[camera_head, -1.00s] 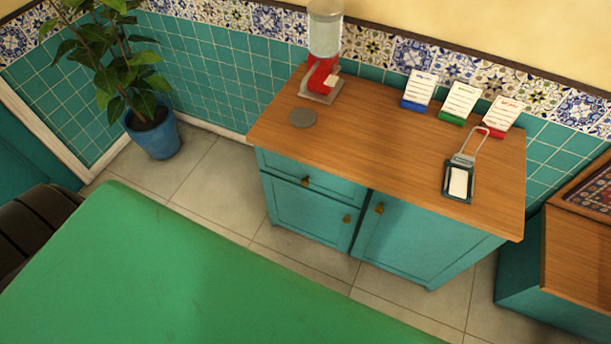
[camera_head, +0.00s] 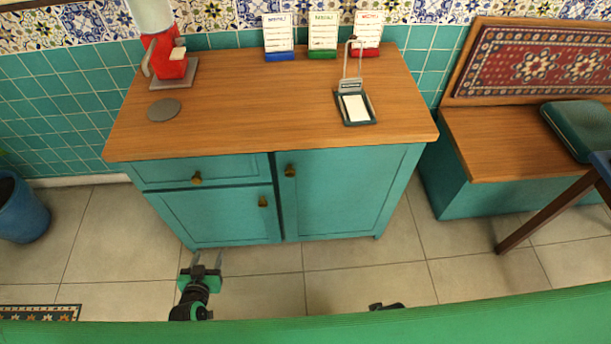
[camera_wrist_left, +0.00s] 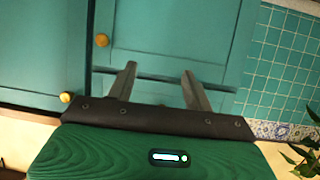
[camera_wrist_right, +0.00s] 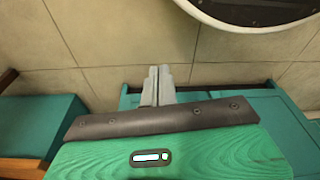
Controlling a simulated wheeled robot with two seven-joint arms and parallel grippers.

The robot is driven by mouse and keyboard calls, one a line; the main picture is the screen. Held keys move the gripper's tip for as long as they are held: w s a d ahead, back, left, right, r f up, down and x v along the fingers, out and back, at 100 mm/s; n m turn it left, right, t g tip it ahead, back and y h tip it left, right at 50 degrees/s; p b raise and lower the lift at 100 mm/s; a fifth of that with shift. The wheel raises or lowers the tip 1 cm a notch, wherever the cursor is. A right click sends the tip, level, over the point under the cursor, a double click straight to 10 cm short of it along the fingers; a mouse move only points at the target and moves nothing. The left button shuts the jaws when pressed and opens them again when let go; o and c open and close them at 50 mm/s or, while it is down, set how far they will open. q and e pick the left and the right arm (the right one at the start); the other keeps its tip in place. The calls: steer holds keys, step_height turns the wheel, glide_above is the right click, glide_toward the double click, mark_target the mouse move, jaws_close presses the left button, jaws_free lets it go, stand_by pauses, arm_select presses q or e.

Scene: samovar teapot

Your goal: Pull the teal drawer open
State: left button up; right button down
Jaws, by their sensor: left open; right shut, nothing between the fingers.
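The teal drawer (camera_head: 218,170) is at the upper left of the teal cabinet, under the wooden top. It looks shut, and its brass knob (camera_head: 196,178) shows in the head view. My left gripper (camera_head: 207,260) is open and empty in front of the cabinet, low in that view and apart from the knob. In the left wrist view its open fingers (camera_wrist_left: 158,78) point toward the cabinet front, and the drawer knob cannot be made out. My right gripper (camera_head: 386,306) is only partly visible at the bottom. Its fingers (camera_wrist_right: 158,82) are shut and empty in the right wrist view.
Below the drawer is a small door with a knob (camera_head: 263,201); a larger door (camera_head: 340,195) is to its right. A bench (camera_head: 500,150) is right. Tiled floor is clear before the cabinet.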

arm_select(q)
steer(key=w+a+r+t+b, duration=0.1)
steer(key=w+r+t+b, duration=0.2)
steer(key=r, duration=0.2)
steer(key=n+t+y+b, duration=0.1)
steer(key=t+b, duration=0.1)
steer(key=b, duration=0.1)
glide_toward(196, 181)
steer(key=w, duration=0.6)
steer(key=shift+w+r, duration=0.1)
steer(key=shift+w, duration=1.05)
arm_select(e)
steer(key=shift+w+a+r, duration=0.1)
steer(key=shift+w+r, duration=0.35)
steer(key=shift+r, duration=0.4)
steer(key=shift+w+a+r, duration=0.1)
steer(key=shift+w+r, duration=0.3)
steer(key=shift+r, duration=0.45)
steer(key=shift+w+a+r, duration=0.1)
steer(key=shift+w+r, duration=0.35)
steer(key=shift+r, duration=0.4)
arm_select(q)
steer(key=shift+s, duration=0.1)
jaws_close()
